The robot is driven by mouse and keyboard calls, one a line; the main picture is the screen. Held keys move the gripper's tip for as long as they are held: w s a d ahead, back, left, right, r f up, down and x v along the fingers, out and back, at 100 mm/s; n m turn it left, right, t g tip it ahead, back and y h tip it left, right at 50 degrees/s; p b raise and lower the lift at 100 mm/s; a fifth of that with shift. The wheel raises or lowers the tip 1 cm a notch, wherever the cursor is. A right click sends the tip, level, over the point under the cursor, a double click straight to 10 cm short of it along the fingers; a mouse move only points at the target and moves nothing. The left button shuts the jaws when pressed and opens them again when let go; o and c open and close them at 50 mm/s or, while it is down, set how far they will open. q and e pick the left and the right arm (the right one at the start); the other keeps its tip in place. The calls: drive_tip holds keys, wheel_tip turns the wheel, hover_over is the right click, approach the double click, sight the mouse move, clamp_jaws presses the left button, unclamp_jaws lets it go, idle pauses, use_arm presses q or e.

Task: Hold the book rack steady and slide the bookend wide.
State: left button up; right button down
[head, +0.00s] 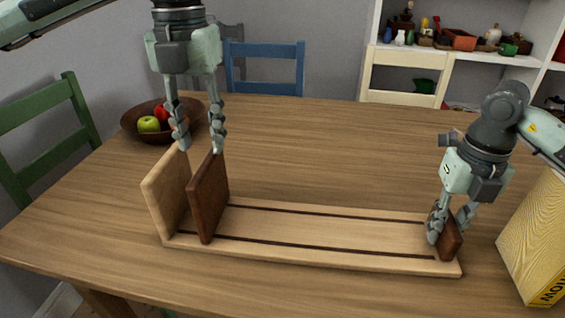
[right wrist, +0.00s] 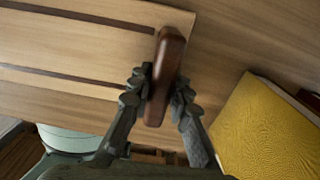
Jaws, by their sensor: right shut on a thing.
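The book rack (head: 320,227) is a light wood base with two dark grooves, lying on the table. A light end panel (head: 165,195) stands at its left end, with a dark brown bookend (head: 209,197) upright just right of it, a narrow gap between them. My left gripper (head: 201,149) is open above this pair, its fingertips apart near their top edges; contact is unclear. My right gripper (head: 448,236) is shut on a short dark brown end block (head: 449,243) at the rack's right end. In the right wrist view the end block (right wrist: 166,75) sits between both fingers.
A yellow book or box (head: 530,240) stands close to the right of the rack. A brown bowl of fruit (head: 150,123) sits behind the left end. The base between bookend and end block is empty. Chairs surround the table; a white shelf stands behind.

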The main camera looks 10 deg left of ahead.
sight(205, 162)
use_arm(q)
wheel_tip(205, 162, down, 7)
drive_tip(key=shift+f, duration=0.1)
idle(0.3)
clamp_jaws()
